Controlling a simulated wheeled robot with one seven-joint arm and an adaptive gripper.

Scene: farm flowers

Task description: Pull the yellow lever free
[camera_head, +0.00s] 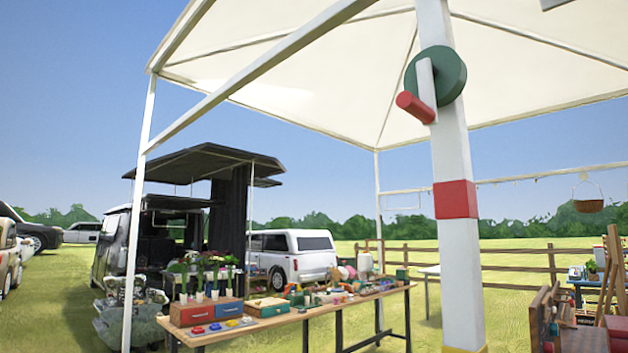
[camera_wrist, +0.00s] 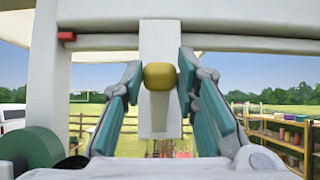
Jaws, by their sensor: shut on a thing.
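In the wrist view, the yellow lever (camera_wrist: 160,76) shows as a small rounded yellow block in front of a white upright piece (camera_wrist: 159,112). My gripper (camera_wrist: 160,80) has one teal finger on each side of it, with the fingertips at the lever's sides. The gripper is shut on the lever. The fingers hide the lever's sides, and its far end cannot be seen. My gripper is not visible in the head view, where only a strip of yellow (camera_head: 464,349) shows at the foot of the white post (camera_head: 455,150).
The post carries a green wheel (camera_head: 449,75) with a red handle (camera_head: 415,107) and a red block (camera_head: 455,200). A green round part (camera_wrist: 40,148) is close at lower left in the wrist view. A laden wooden table (camera_head: 300,318) stands to the left.

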